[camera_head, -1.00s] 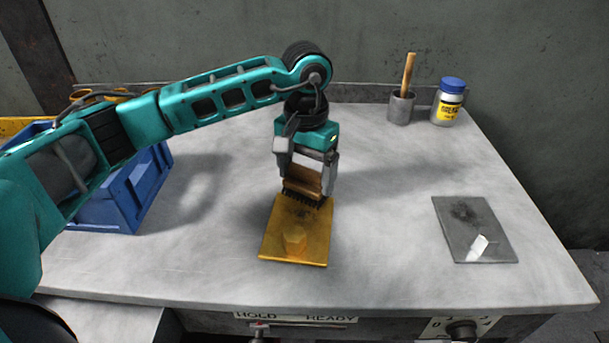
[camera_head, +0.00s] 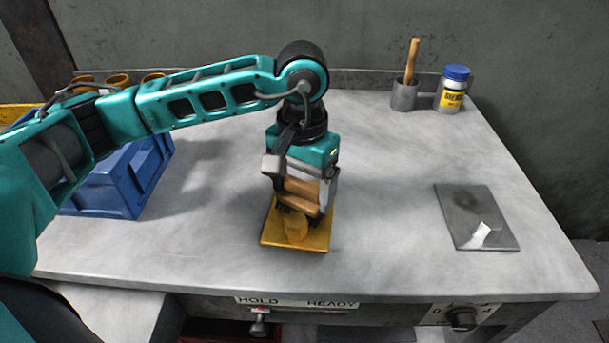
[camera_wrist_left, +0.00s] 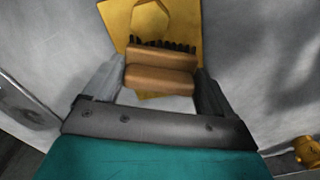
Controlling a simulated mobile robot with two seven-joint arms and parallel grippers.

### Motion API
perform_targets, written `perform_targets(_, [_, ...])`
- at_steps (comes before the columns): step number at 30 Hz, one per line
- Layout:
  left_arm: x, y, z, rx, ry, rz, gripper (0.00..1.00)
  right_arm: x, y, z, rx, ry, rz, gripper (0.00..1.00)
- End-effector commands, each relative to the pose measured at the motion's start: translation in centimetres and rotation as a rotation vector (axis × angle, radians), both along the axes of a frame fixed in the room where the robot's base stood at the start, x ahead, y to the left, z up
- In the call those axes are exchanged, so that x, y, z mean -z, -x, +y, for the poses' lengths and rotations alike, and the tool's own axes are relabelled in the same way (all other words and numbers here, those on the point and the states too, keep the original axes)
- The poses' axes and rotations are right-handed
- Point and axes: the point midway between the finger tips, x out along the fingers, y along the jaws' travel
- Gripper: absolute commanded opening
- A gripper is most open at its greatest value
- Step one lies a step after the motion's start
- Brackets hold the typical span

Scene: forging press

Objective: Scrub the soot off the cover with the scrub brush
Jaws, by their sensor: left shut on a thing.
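My left gripper (camera_head: 298,192) is shut on the scrub brush (camera_head: 300,193), which has a wooden body and dark bristles. The brush (camera_wrist_left: 160,72) also shows between the fingers in the left wrist view. It is over the yellow cover (camera_head: 313,241), a flat plate with a raised yellow knob (camera_head: 296,227) near its front edge. The bristles are at the cover's surface behind the knob; I cannot tell whether they touch it. The brush and gripper hide much of the cover, and no soot shows on the part in sight. My right gripper is not in view.
A grey plate (camera_head: 458,207) with a dark smudge and a white piece (camera_head: 481,234) lies to the right. A blue crate (camera_head: 128,180) stands left. A grey cup (camera_head: 404,95) with a wooden handle and a blue-lidded jar (camera_head: 452,90) stand at the back right. Bare tabletop surrounds the cover.

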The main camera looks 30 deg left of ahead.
Motion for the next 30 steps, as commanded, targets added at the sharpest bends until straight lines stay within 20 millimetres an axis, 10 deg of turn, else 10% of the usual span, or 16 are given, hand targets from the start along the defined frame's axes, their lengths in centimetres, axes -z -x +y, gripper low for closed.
perform_targets(30, [0.1,-3.3,1.2,-0.002,0.000,-0.003,0.60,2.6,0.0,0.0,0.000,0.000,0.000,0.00])
